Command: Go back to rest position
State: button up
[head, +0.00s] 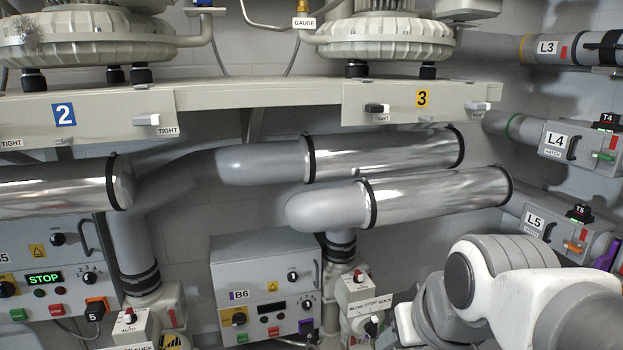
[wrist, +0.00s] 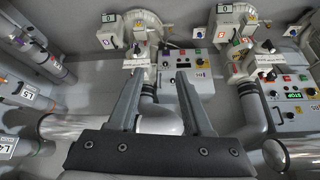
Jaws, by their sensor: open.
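My gripper (wrist: 158,100) shows in the wrist view with its two grey fingers spread apart. Nothing is between the fingers, and beyond them are a grey pipe and the B6 control box. In the head view my white arm (head: 500,285) is at the lower right, and the gripper itself is not visible there. The B6 control box (head: 262,275) hangs on the wall at the lower middle in the head view, with knobs and buttons on its front.
Silver-wrapped pipes (head: 430,195) run across the middle. A shelf (head: 260,97) with blowers spans the top. The L4 hatch unit (head: 580,145) and L5 hatch unit (head: 560,232) line the right wall near my arm. Another control box (head: 50,270) stands left.

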jog(key=s+d+m, duration=0.1)
jog(key=s+d, duration=0.1)
jog(key=s, duration=0.3)
notch_tip(320, 180, up, 28)
jog(key=p, duration=2.8)
jog(key=shift+g+h, duration=0.3)
jog(key=shift+h, duration=0.1)
jog(key=shift+a+f, duration=0.1)
jog(key=shift+a, duration=0.1)
